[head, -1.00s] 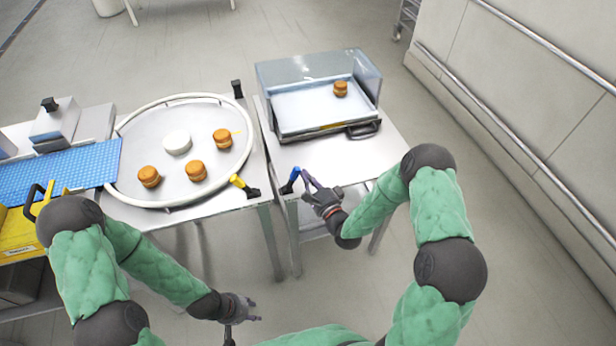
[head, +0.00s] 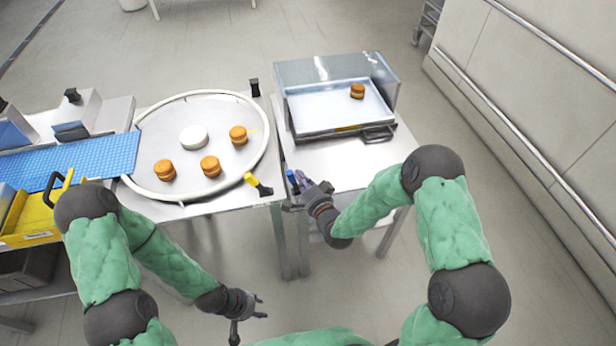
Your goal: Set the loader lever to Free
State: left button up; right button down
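A small lever with a blue handle (head: 292,181) stands at the front left corner of the right-hand table. My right gripper (head: 303,186) is right at this lever, with its fingers beside the blue handle and covering part of it. Whether the fingers are closed on the handle, I cannot tell. A second lever with a yellow handle (head: 252,180) stands at the front right corner of the turntable's table. No lever labels are readable. My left gripper (head: 258,306) is open and empty, low in front of the tables.
A glass-hooded tray (head: 330,108) with a black front handle holds one orange-brown round (head: 357,91). The white-rimmed turntable (head: 262,150) carries three such rounds and a white disc (head: 193,137). A blue belt (head: 70,160) and yellow bin (head: 30,222) lie at left. The floor in front is free.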

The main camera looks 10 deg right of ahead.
pick_arm(q)
jog(key=shift+f, duration=0.3)
pick_arm(e)
jog(key=shift+a, duration=0.7)
